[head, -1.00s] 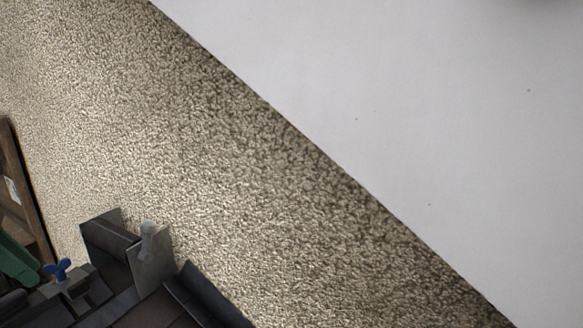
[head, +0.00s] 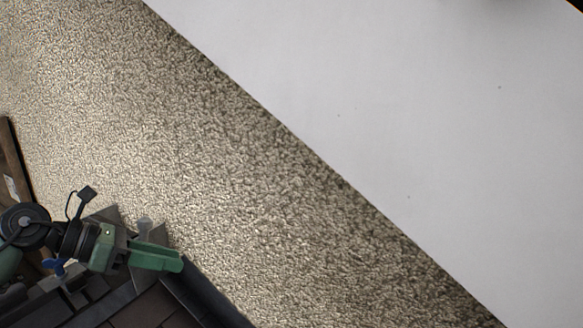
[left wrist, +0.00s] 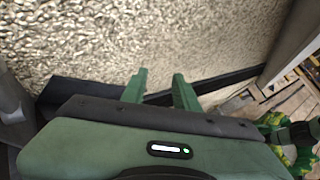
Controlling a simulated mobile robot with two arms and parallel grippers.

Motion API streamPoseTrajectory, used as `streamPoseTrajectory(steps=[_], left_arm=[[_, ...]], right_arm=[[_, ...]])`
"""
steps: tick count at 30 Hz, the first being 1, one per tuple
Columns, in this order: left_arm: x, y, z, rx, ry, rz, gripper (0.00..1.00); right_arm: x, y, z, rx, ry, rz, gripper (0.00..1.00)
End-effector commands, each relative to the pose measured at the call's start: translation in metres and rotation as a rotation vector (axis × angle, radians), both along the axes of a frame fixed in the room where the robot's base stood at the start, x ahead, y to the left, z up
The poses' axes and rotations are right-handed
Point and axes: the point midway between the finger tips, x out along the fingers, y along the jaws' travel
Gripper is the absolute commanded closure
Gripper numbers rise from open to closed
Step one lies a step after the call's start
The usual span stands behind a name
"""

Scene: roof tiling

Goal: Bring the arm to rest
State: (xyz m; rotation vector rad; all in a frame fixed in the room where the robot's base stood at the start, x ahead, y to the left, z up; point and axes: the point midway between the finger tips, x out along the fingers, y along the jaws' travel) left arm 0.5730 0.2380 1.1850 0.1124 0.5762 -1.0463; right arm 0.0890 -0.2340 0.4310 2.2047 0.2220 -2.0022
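My left gripper (head: 172,256) reaches in from the left at the lower left of the head view. Its green fingers lie in front of the dark roof parts and hide some of them. In the left wrist view the two fingers of the left gripper (left wrist: 159,92) stand apart with nothing between them, and rough wall shows through the gap. My right gripper cannot be made out in either view.
A rough beige wall (head: 230,180) fills the middle of the head view, beside a plain white surface (head: 430,120). Dark tiles (head: 140,312) and a dark metal edge (head: 205,300) lie at the lower left. A blue knob (head: 58,266) is partly covered by my arm.

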Motion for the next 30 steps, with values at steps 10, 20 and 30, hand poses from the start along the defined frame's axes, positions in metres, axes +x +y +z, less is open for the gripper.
streamPoseTrajectory(steps=[10,20,30], left_arm=[[0.004,-0.117,0.032,-1.054,0.252,0.293,0.70],[-0.006,-0.039,-0.086,-1.844,0.808,1.082,0.70],[-0.150,-0.010,-0.268,1.987,-1.249,-2.008,0.70]], right_arm=[[-0.002,-0.002,0.000,-0.003,0.003,0.001,0.64],[-0.002,-0.002,0.000,-0.003,0.003,0.001,0.64],[-0.002,-0.002,0.000,-0.003,0.004,0.001,0.64]])
